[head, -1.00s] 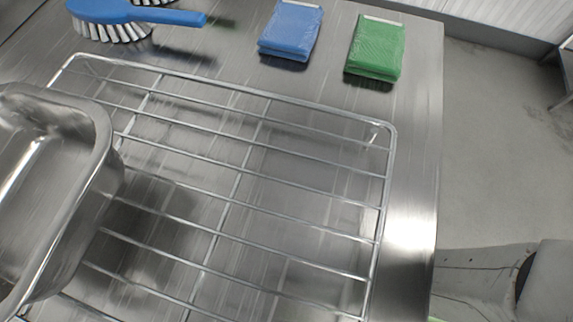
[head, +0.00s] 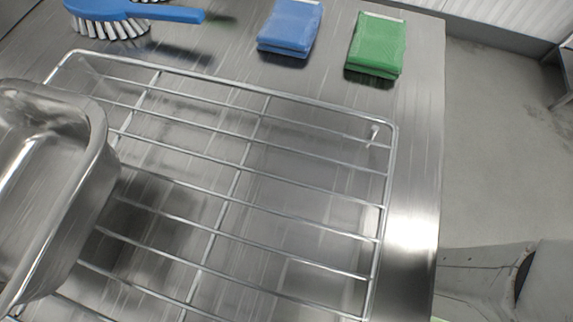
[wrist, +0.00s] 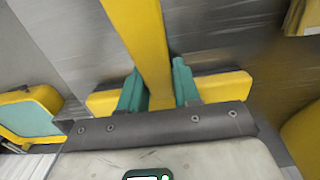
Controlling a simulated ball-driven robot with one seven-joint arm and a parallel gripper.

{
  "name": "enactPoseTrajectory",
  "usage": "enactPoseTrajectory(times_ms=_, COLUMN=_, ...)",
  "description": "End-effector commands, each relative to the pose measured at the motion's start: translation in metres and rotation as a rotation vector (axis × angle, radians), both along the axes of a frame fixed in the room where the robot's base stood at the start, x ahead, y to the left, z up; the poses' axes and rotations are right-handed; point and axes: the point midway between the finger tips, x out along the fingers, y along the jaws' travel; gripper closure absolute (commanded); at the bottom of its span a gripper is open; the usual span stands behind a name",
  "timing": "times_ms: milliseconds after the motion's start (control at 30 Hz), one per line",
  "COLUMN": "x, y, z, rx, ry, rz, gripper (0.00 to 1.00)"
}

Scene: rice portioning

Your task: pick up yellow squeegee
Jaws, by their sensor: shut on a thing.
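In the wrist view, a yellow squeegee (wrist: 138,35) shows as a long yellow bar running up the picture, with a yellow crosspiece spreading to both sides behind the fingers. My gripper (wrist: 159,88) has its two teal fingers on either side of the long bar and is shut on it. The part of the squeegee behind the gripper body is hidden. Neither the squeegee nor my gripper shows in the head view.
The head view shows a wire rack (head: 240,185) on a steel table (head: 415,150), with a metal pan (head: 95,165) at left. A blue brush (head: 165,13), a blue sponge (head: 290,27) and a green sponge (head: 377,42) lie behind. In the wrist view, a yellow-and-teal object (wrist: 30,115) is at left.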

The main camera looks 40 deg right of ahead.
Motion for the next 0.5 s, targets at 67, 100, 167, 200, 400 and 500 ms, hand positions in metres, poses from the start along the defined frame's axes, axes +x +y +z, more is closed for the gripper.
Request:
enactPoseTrajectory(times_ms=67, x=0.0, y=0.0, z=0.0, rx=0.0, ry=0.0, rz=0.0, gripper=1.0)
enactPoseTrajectory(times_ms=100, x=0.0, y=0.0, z=0.0, rx=0.0, ry=0.0, rz=0.0, gripper=1.0)
enactPoseTrajectory(times_ms=167, x=0.0, y=0.0, z=0.0, rx=0.0, ry=0.0, rz=0.0, gripper=1.0)
enactPoseTrajectory(times_ms=200, x=0.0, y=0.0, z=0.001, rx=0.0, ry=0.0, rz=0.0, gripper=1.0)
enactPoseTrajectory(times_ms=400, x=0.001, y=0.0, z=0.014, rx=0.0, ry=-0.002, rz=0.0, gripper=1.0)
enactPoseTrajectory(times_ms=500, x=0.001, y=0.0, z=0.029, rx=0.0, ry=-0.004, rz=0.0, gripper=1.0)
